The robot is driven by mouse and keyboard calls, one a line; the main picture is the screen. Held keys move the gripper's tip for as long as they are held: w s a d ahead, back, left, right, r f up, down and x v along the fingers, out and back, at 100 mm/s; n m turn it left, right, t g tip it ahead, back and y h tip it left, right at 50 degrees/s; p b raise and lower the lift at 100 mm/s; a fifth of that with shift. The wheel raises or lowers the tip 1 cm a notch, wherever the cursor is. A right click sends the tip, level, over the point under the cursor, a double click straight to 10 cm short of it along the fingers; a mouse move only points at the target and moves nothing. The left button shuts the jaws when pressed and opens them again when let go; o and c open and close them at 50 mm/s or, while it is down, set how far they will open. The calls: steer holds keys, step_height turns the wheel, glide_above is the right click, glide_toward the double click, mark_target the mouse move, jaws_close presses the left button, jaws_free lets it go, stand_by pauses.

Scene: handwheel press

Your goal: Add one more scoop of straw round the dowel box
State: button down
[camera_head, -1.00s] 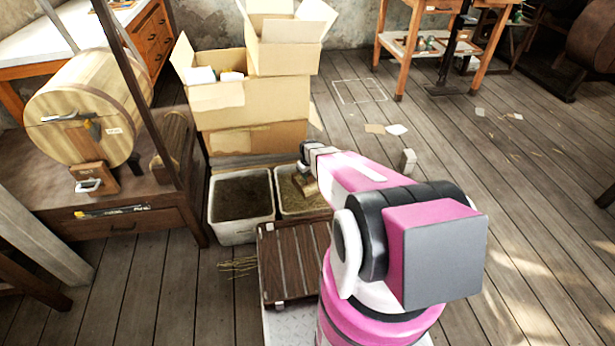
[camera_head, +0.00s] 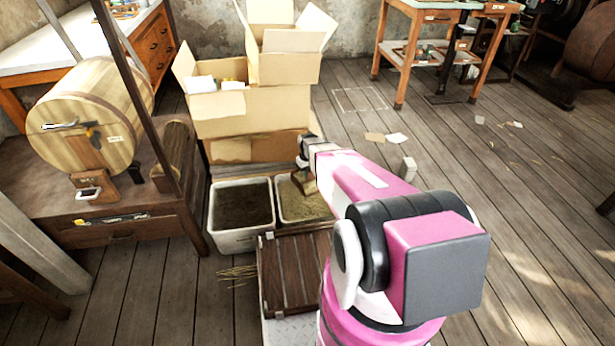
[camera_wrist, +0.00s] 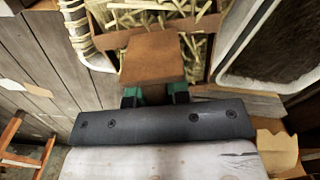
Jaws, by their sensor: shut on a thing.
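My gripper (camera_head: 307,163) is shut on a brown wooden scoop (camera_head: 308,186) at the right-hand white bin (camera_head: 318,219). In the wrist view my gripper (camera_wrist: 155,93) holds the scoop's brown block (camera_wrist: 152,57) between green-padded fingers. Pale straw (camera_wrist: 150,18) lies around and beyond the scoop; how much the scoop itself holds is unclear. The straw (camera_head: 296,204) also shows in the bin in the head view. Open cardboard boxes (camera_head: 262,110) stand behind the bins. I cannot tell which is the dowel box; a dowel and the packing round it are not discernible.
A second white bin (camera_head: 233,238) with dark contents stands just left of the straw bin. A slatted brown crate (camera_head: 293,272) lies in front. A wooden drum (camera_head: 85,120) on a bench is at left, and a work table (camera_head: 405,55) is at back right. The right floor is mostly clear.

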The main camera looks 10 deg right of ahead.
steer(key=shift+r, duration=0.35)
